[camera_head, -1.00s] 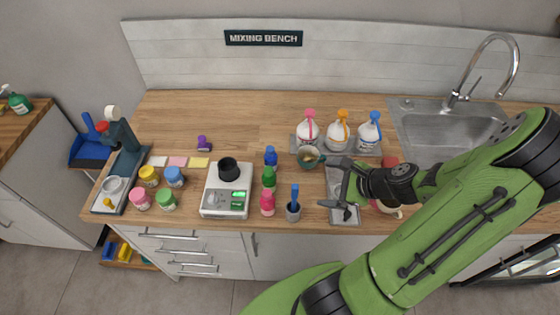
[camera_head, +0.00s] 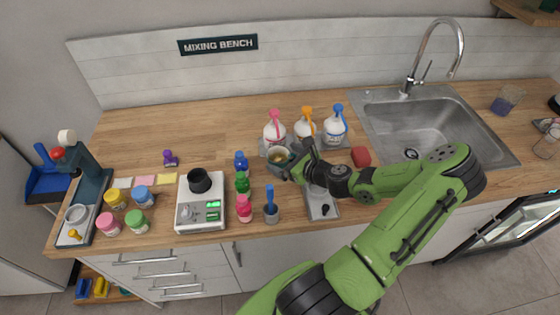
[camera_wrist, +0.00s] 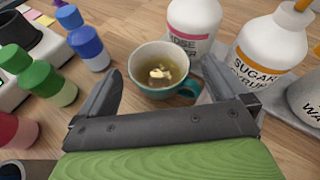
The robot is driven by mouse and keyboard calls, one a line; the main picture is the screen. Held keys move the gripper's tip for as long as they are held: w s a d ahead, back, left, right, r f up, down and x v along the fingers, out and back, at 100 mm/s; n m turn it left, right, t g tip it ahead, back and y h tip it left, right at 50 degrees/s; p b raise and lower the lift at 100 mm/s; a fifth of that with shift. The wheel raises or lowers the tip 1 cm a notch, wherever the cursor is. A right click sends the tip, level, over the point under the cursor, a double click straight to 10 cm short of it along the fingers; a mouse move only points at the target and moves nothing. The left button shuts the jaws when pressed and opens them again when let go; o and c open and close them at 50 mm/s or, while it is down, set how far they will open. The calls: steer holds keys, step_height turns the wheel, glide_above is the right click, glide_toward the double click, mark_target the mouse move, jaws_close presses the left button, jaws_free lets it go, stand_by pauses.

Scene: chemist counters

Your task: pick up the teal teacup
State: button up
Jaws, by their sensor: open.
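The teal teacup (camera_wrist: 158,69) stands upright on the counter, with a pale inside, liquid and some small light pieces in it. Its teal handle points to the lower right in the wrist view. In the head view the teacup (camera_head: 277,157) is partly covered by my gripper. My gripper (camera_wrist: 157,85) is open, with one finger on the left of the cup and the other on the right. The cup's near side lies between the fingers. Whether either finger touches it I cannot tell.
White bottles stand close behind the cup, the pink-capped one (camera_head: 274,132) nearest and the orange-capped one (camera_wrist: 269,49) to the right. Blue (camera_wrist: 88,46) and green (camera_wrist: 45,82) small bottles stand left. A scale (camera_head: 200,215) is farther left; the sink (camera_head: 430,125) is right.

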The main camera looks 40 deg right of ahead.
mark_target(272, 153)
steer(key=x, duration=0.3)
steer(key=shift+w+f, duration=0.15)
steer(key=shift+w, duration=0.1)
steer(key=shift+s+a, duration=0.1)
steer(key=shift+s, duration=0.05)
steer(key=shift+c, duration=0.2)
steer(key=c, duration=1.1)
steer(key=shift+c, duration=0.2)
